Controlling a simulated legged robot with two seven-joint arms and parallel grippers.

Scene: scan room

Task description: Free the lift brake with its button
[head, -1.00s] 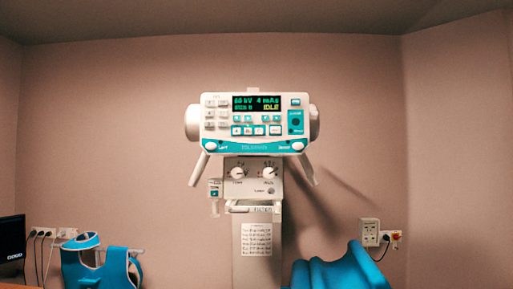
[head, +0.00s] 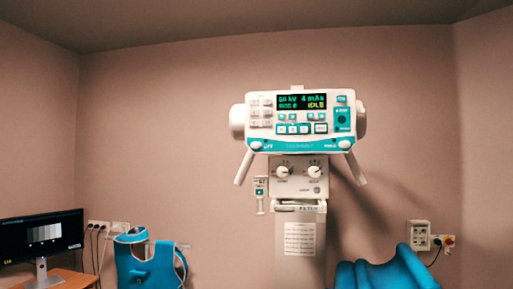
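The X-ray head's control panel (head: 302,122) faces me on a white column, right of centre in the head view. Its display (head: 301,102) reads 60 kV, 4 mAs and IDLE. Two round knobs (head: 262,146) sit at its lower corners; the left label seems to read LIFT, but it is small and blurred. A lower white box (head: 299,177) carries two dials. Several small buttons (head: 294,129) line the panel; I cannot read which one is for the lift brake. Neither of my grippers is in view.
A monitor (head: 42,236) stands on a wooden desk (head: 62,281) at lower left. A blue apron (head: 142,262) hangs beside it. Blue padding (head: 385,272) lies at lower right, near a wall socket (head: 420,235). The wall around the panel is clear.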

